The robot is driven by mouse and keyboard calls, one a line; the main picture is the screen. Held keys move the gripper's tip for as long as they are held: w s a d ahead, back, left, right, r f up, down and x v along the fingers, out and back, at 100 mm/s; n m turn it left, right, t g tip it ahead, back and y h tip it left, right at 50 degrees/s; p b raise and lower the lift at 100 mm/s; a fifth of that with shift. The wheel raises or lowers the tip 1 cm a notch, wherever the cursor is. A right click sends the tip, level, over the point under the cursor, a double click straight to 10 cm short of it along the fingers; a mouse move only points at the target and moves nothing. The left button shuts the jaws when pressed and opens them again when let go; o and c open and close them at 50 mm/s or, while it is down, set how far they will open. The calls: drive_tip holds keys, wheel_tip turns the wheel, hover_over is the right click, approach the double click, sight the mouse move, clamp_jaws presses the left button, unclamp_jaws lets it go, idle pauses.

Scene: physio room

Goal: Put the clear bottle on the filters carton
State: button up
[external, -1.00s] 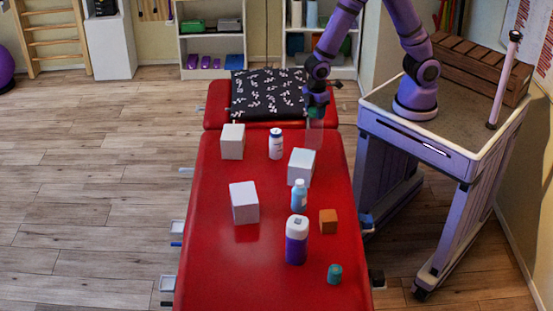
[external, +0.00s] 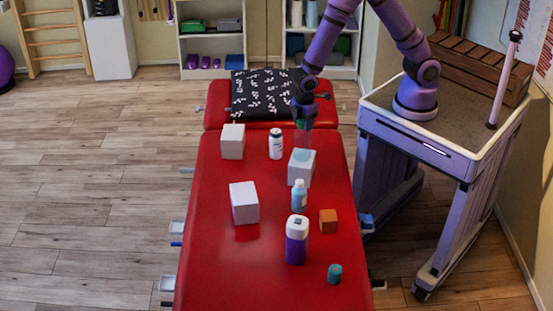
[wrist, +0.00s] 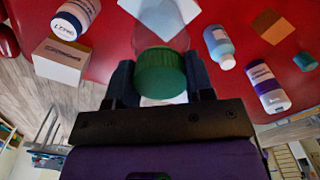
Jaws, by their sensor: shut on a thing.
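My gripper (external: 304,118) is shut on the clear bottle (external: 302,139), which hangs upright below it. In the wrist view the bottle's green cap (wrist: 160,72) sits between the fingers, and its see-through body points away. A white carton (external: 301,168) lies just below the bottle on the red table; the bottle's lower end overlaps its top in the picture. I cannot tell whether they touch. Other white cartons stand at the back left (external: 232,142) and middle left (external: 244,203). No carton's label is readable, so I cannot tell which is the filters carton.
On the red treatment table (external: 215,265) stand a white pill bottle (external: 275,144), a light-blue bottle (external: 299,196), a purple-and-white bottle (external: 297,241), an orange cube (external: 328,221) and a teal cap-like item (external: 334,273). A patterned black cushion (external: 266,93) lies behind. The table's front left is clear.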

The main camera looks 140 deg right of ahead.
drive_tip(key=shift+f, duration=0.15)
drive_tip(key=o, duration=1.2)
drive_tip(key=s+a+r+t, duration=0.1)
drive_tip(key=a+r, duration=0.3)
drive_tip(key=r, duration=0.7)
drive_tip(key=s+a+r, duration=0.2)
drive_tip(key=a+r, duration=0.1)
drive_tip(key=r, duration=0.7)
drive_tip(key=s+a+r+t, duration=0.1)
drive_tip(key=s+a+r, duration=0.3)
drive_tip(key=s, duration=0.3)
drive_tip(key=s+a+r+t, duration=0.1)
drive_tip(key=s+a+r, duration=0.3)
drive_tip(key=s+a, duration=0.2)
drive_tip(key=s+a+r+n+t, duration=0.1)
drive_tip(key=s+a+r+t, duration=0.1)
drive_tip(key=s+a+r, duration=0.2)
drive_tip(key=shift+s+a, duration=0.3)
drive_tip(key=shift+s, duration=0.4)
drive_tip(key=shift+s+a, duration=0.35)
drive_tip(key=shift+s, duration=0.35)
drive_tip(key=shift+s+a, duration=0.3)
drive_tip(key=shift+s, duration=0.4)
